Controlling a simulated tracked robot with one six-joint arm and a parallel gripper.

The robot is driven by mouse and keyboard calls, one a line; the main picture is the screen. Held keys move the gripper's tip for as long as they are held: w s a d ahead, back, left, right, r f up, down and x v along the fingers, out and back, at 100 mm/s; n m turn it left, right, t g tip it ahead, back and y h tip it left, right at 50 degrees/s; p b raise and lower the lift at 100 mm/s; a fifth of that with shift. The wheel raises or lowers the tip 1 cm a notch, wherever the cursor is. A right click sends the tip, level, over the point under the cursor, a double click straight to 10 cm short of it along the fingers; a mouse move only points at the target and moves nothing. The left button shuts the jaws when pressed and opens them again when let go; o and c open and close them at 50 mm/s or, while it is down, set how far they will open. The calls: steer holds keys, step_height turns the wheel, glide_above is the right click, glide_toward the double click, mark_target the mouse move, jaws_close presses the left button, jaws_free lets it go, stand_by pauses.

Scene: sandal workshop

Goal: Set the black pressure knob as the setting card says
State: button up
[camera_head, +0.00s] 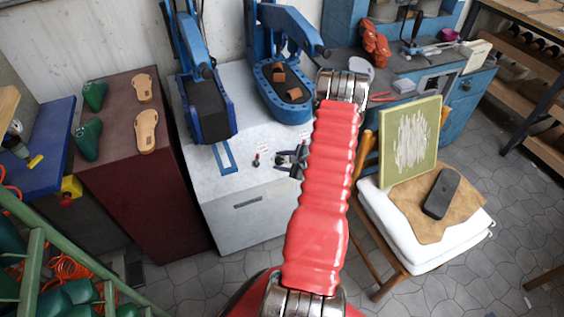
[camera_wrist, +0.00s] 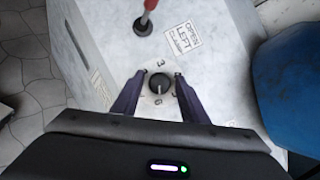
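The black pressure knob (camera_wrist: 158,84) sits on a light dial plate on the white machine cabinet. A pale line marks the knob, and a "3" is printed on the plate beyond it. Another numeral shows on the near side, too small to read surely. My gripper (camera_wrist: 161,75) is open, with one finger on each side of the knob and visible gaps between. In the head view my gripper (camera_head: 291,158) is low over the cabinet top and hides the knob. I cannot make out a pressure setting.
A red-handled lever (camera_wrist: 143,22) stands on a black base close beyond the knob. Blue presses (camera_head: 205,105) stand at the back of the white cabinet (camera_head: 240,195). A chair with a white cushion (camera_head: 405,245) is at the right. A dark red cabinet (camera_head: 165,190) stands left.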

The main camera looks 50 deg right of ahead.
steer(key=shift+o, duration=0.5)
steer(key=shift+s, duration=0.1)
steer(key=shift+s+r, duration=0.3)
steer(key=shift+s, duration=0.1)
steer(key=v, duration=1.2)
steer(key=shift+s+r, duration=0.2)
steer(key=shift+s, duration=0.05)
steer(key=shift+a, duration=0.1)
